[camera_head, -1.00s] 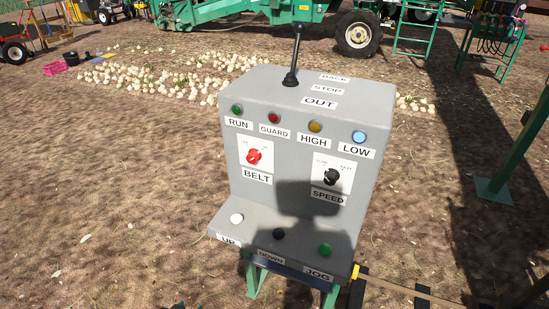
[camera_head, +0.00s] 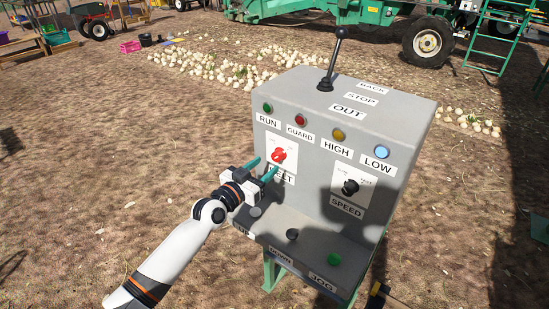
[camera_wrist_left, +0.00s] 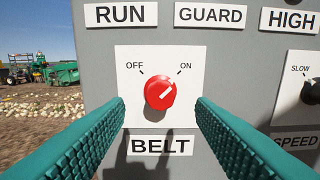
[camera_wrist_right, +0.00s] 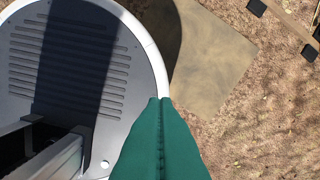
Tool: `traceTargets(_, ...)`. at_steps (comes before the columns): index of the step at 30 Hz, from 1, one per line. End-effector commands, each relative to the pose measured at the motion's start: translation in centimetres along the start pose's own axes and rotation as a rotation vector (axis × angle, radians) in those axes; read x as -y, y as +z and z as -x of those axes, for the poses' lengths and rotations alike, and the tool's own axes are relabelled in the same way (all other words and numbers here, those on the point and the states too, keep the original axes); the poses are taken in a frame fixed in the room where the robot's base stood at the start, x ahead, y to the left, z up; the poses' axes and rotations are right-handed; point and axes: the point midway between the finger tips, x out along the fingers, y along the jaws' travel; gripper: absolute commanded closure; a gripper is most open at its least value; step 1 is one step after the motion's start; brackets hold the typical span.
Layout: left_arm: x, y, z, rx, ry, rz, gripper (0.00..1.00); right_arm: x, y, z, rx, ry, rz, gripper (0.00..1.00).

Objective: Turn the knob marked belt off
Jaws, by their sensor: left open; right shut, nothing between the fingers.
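The red belt knob (camera_head: 279,155) sits on a white plate on the grey control box (camera_head: 310,190). In the left wrist view the knob (camera_wrist_left: 160,91) has its white pointer line aimed up and right, toward ON; OFF is marked at upper left. My left gripper (camera_head: 264,168) is open, its green fingers reaching toward the plate. In the left wrist view its fingers (camera_wrist_left: 160,118) are left and right of the knob, with a gap on each side, not touching it. My right gripper (camera_wrist_right: 160,105) is shut and empty, away from the box, and out of the head view.
A black speed knob (camera_head: 350,187) is right of the belt knob. A black lever (camera_head: 333,58) stands on top. White, black and green buttons (camera_head: 334,259) lie on the lower ledge beneath my left gripper. Onions (camera_head: 215,68) lie on the ground behind.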

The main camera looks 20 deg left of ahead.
Motion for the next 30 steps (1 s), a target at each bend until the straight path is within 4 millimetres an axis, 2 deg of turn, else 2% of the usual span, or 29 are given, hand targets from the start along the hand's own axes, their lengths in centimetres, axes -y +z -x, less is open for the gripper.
traceTargets(3,0.0,0.1,-2.3,0.001,0.001,0.001,0.5,0.5,-0.1,0.0,-0.002,-0.006,0.002,1.0)
traceTargets(9,0.0,-0.1,-4.7,0.0,0.001,-0.001,0.5,1.1,-0.3,-0.2,-0.004,-0.013,0.001,1.0)
traceTargets(20,0.0,-0.1,-5.3,0.0,0.001,-0.001,0.5,1.2,-0.3,-0.2,-0.004,-0.015,-0.001,1.0)
traceTargets(21,0.0,-0.1,-5.3,-0.001,0.001,-0.001,0.52,1.2,-0.3,-0.2,-0.004,-0.015,-0.001,1.0)
traceTargets(23,0.0,-0.1,-5.3,-0.001,0.001,-0.001,0.61,1.2,-0.3,-0.2,-0.004,-0.015,-0.001,1.0)
traceTargets(29,0.0,-0.1,-5.2,-0.001,0.001,-0.001,0.94,1.2,-0.3,-0.2,-0.004,-0.015,-0.001,1.0)
traceTargets(30,0.0,-0.1,-5.2,-0.001,0.001,-0.001,0.95,1.2,-0.3,-0.2,-0.004,-0.015,-0.001,1.0)
